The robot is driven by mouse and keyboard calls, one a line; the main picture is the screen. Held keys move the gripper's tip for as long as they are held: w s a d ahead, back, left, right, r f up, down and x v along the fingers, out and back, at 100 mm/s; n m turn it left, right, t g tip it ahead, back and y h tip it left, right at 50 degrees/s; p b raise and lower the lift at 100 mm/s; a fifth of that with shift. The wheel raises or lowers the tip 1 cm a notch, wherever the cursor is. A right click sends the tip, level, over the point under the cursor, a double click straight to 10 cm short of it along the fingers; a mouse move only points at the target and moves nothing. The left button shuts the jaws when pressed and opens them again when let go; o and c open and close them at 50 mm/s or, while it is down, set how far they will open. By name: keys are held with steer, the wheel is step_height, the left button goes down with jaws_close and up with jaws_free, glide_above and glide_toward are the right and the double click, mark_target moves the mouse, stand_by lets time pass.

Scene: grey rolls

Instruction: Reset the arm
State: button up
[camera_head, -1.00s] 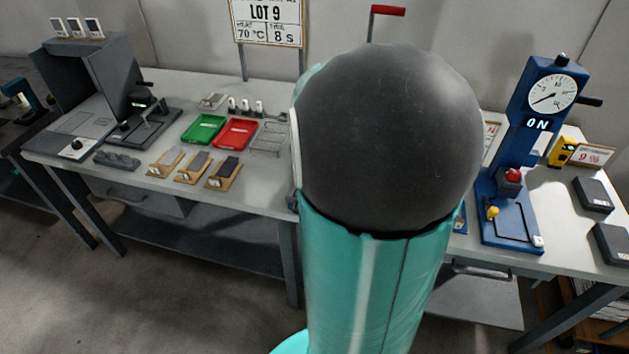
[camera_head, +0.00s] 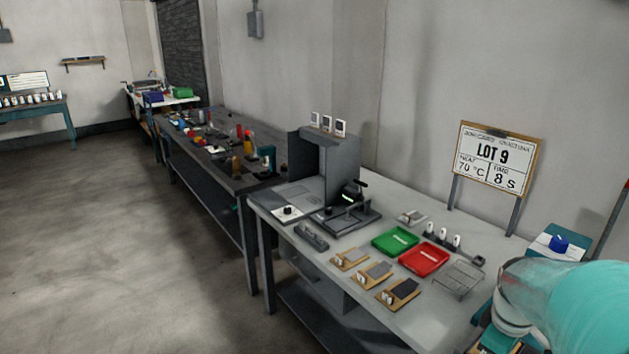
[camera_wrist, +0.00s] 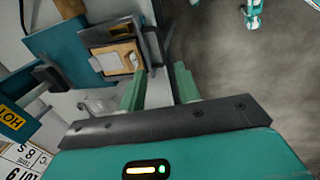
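In the wrist view my gripper (camera_wrist: 160,82) has its two green fingers apart, with nothing held between them. Beyond the fingers lie the bench side on the left and grey floor on the right. A tan board with a pale grey piece (camera_wrist: 112,60) sits in a dark and teal fixture, left of the fingers and apart from them. In the head view my teal arm fills the lower right corner; my fingers cannot be made out there.
A bench holds a green tray (camera_head: 395,241), a red tray (camera_head: 424,258), a wire rack (camera_head: 459,280), several tan boards and a grey machine (camera_head: 325,165). A LOT 9 sign (camera_head: 497,157) stands behind. A darker cluttered bench (camera_head: 213,150) extends beyond. Open floor (camera_head: 110,230) lies left.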

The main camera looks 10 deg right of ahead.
steer(key=s+a+r+m+t, duration=0.1)
steer(key=a+r+m, duration=0.1)
steer(key=a, duration=0.6)
steer(key=s+a+r+m+t+y, duration=0.1)
steer(key=a+r, duration=0.3)
steer(key=a, duration=0.5)
steer(key=s+a+r+m+t, duration=0.1)
steer(key=a+r, duration=0.3)
steer(key=a, duration=0.5)
steer(key=shift+s+m+t+y, duration=0.4)
steer(key=shift+m+t, duration=0.3)
steer(key=shift+m, duration=0.1)
steer(key=shift+r, duration=0.1)
